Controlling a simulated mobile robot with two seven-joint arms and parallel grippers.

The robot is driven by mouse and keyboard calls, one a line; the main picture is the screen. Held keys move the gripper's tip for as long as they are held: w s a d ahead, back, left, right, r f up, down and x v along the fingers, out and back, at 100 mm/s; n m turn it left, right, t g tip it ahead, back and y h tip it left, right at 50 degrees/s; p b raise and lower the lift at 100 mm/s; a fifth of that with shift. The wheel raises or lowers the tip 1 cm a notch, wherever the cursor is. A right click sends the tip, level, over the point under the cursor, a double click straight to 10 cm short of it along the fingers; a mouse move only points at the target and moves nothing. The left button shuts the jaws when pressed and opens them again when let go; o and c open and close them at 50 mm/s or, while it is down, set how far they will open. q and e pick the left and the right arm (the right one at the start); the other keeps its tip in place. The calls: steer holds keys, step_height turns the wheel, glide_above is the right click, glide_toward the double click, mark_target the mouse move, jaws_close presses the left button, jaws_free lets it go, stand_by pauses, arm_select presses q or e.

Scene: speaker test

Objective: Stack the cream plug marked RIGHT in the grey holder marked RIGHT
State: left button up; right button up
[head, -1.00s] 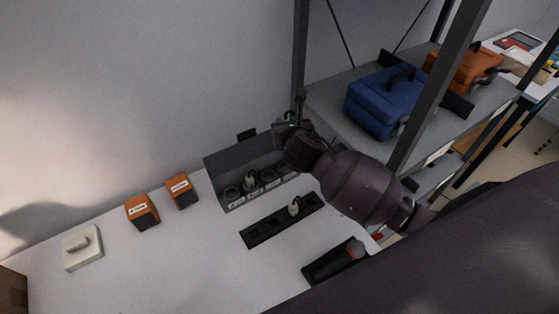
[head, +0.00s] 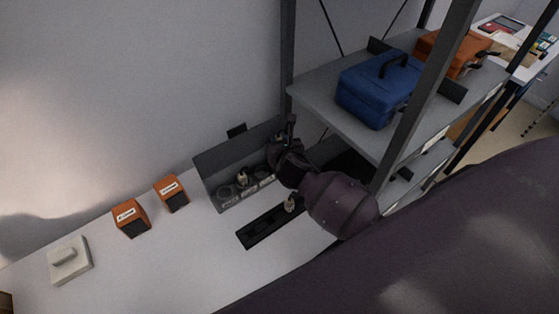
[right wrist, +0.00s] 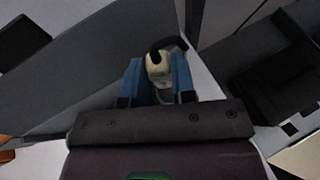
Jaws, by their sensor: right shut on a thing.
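The grey holder (head: 209,172) stands against the wall with several round cups and small labels too small to read. A cream plug (head: 243,178) stands in one of its left cups. Another cream plug (head: 290,203) stands in the black strip (head: 258,231) in front. My right gripper (right wrist: 158,76) is shut on a cream plug (right wrist: 157,62) with a black cable, between blue fingers. Its marking does not show. My left gripper is out of view.
Two orange boxes (head: 131,218) (head: 171,193) and a white block (head: 70,261) sit left on the white table (head: 180,265). A grey shelf (head: 345,125) with a blue case (head: 378,91) and an orange case (head: 452,53) rises close on the right. The table's front left is clear.

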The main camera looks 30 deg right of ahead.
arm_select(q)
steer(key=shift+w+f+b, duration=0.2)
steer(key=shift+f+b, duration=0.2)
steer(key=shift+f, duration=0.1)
arm_select(e)
steer(key=shift+f, duration=2)
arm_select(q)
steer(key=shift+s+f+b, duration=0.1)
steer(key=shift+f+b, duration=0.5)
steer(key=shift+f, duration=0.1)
arm_select(e)
step_height(320, 180, down, 3)
steer(key=shift+f, duration=0.15)
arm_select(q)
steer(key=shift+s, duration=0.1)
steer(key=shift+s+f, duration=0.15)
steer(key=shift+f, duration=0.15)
arm_select(e)
steer(key=shift+f, duration=0.25)
steer(key=o, duration=0.9)
